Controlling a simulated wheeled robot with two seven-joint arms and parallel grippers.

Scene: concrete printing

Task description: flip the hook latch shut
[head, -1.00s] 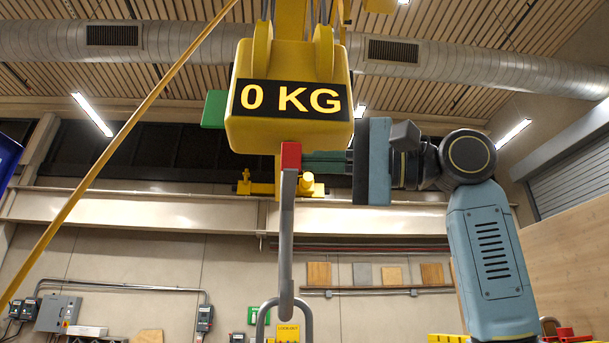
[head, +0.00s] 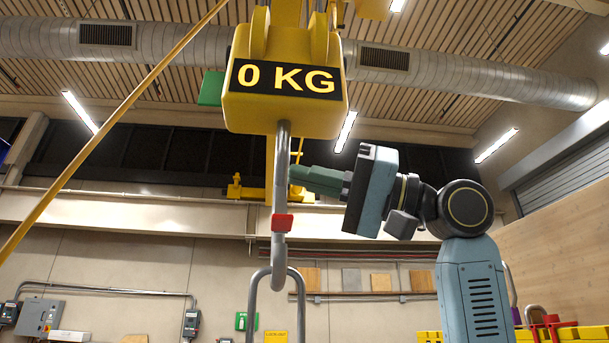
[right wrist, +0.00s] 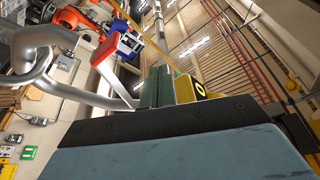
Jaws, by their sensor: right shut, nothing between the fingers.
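The grey hook (head: 282,150) hangs from the yellow block (head: 285,110) marked "0 KG". A red latch piece (head: 282,222) sits low on the hook, seen nearly edge-on, so I cannot tell whether it closes the hook's mouth. A grey ring (head: 256,300) passes through the hook's bottom. My right gripper (head: 294,176), with green fingers, is shut and empty just right of the hook shank, above the red latch; contact is unclear. In the right wrist view the shut fingers (right wrist: 155,87) show beside the red latch (right wrist: 106,55) and the grey hook (right wrist: 75,88). My left gripper is out of view.
A yellow slanted bar (head: 110,125) runs up at the left of the block. A green part (head: 211,88) sticks out at the block's left. The wall (head: 130,250) with its electrical boxes is well behind, and the air right of the ring looks free.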

